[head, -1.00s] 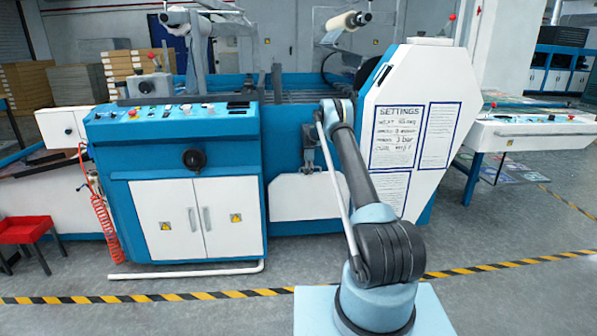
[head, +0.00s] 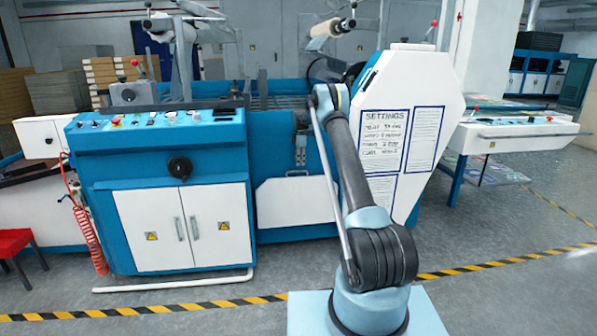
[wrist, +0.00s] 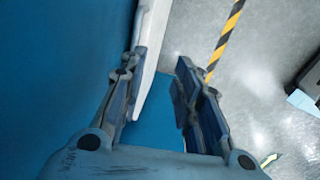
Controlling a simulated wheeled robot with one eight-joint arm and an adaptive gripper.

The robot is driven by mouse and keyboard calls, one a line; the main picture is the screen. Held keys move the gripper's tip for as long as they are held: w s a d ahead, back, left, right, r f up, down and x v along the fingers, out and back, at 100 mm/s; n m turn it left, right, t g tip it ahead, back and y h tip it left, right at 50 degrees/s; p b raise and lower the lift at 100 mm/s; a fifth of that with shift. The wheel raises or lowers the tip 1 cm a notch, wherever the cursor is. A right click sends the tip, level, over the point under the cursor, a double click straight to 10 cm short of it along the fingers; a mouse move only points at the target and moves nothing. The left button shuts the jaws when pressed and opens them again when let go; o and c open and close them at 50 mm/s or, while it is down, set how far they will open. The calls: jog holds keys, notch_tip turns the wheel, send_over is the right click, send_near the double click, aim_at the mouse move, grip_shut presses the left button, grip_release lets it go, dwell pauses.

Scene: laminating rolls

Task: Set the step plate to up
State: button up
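The step plate (head: 290,203) looks like the white panel low on the blue machine front, between the white-doored cabinet and the settings panel. It looks close to upright; its exact tilt is hard to tell. My gripper (head: 301,160) shows small, pointing down just above the plate's upper edge, beside my arm. In the wrist view my gripper (wrist: 158,92) is open, with a clear gap between its two fingers. A white edge (wrist: 150,45), apparently the plate's, runs into that gap close to the left finger. I cannot tell whether they touch.
The blue control cabinet (head: 163,190) stands left of the plate. The white settings panel (head: 400,120) stands to the right, partly behind my arm. A yellow-black floor stripe (head: 455,272) crosses in front of the machine. The floor at right is free.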

jog(key=shift+d+r, duration=0.25)
jog(key=shift+r, duration=1)
